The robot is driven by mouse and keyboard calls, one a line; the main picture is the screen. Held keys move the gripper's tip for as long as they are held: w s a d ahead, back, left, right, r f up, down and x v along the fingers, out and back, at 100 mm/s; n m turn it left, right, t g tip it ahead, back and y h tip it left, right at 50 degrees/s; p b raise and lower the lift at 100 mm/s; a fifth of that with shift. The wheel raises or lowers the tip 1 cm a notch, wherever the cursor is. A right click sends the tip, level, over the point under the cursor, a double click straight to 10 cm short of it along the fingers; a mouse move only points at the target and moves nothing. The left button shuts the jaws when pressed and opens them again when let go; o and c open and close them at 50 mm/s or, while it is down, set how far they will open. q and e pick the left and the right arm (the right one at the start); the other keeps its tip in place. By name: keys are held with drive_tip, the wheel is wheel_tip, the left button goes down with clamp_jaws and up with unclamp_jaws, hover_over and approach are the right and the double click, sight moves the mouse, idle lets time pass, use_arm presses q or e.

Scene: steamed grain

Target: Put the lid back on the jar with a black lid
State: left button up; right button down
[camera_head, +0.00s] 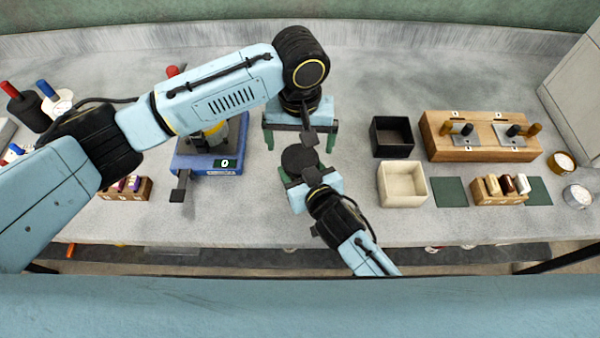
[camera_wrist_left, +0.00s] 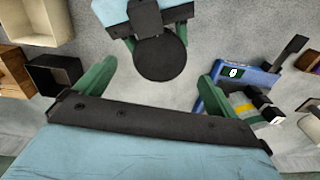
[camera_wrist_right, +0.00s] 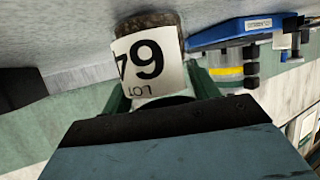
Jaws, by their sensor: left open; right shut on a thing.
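The jar (camera_wrist_right: 148,62) shows a white label with "64" and brown contents in the right wrist view, where it appears upside down. My right gripper (camera_head: 303,170) is shut around it. A round black lid (camera_head: 299,158) covers the jar's top in the head view, and the left wrist view shows the same black disc (camera_wrist_left: 160,58) from above. I cannot tell how firmly it sits. My left gripper (camera_head: 300,139) is open and empty, pointing down just behind and above the lid, its green fingers wide apart. The jar's body is mostly hidden from the head view.
A blue device (camera_head: 192,163) with a display stands to the left. Small wooden racks (camera_head: 487,198) hold items at both sides. The counter's front edge is close.

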sight(300, 158)
use_arm(q)
drive_tip(key=shift+c, duration=0.3)
wheel_tip(300, 158, up, 2)
drive_tip(key=n, duration=0.5)
drive_tip(key=shift+w, duration=0.1)
drive_tip(key=n, duration=0.1)
drive_tip(key=r+n, duration=0.1)
drive_tip(key=n, duration=0.2)
drive_tip(key=shift+r+n, duration=0.25)
drive_tip(key=shift+n, duration=0.15)
drive_tip(key=shift+f, duration=0.1)
drive_tip(key=shift+f, duration=3.95)
drive_tip(key=shift+c, duration=0.4)
drive_tip(key=c, duration=0.9)
drive_tip(key=m, duration=0.9)
drive_tip(key=shift+m, duration=0.4)
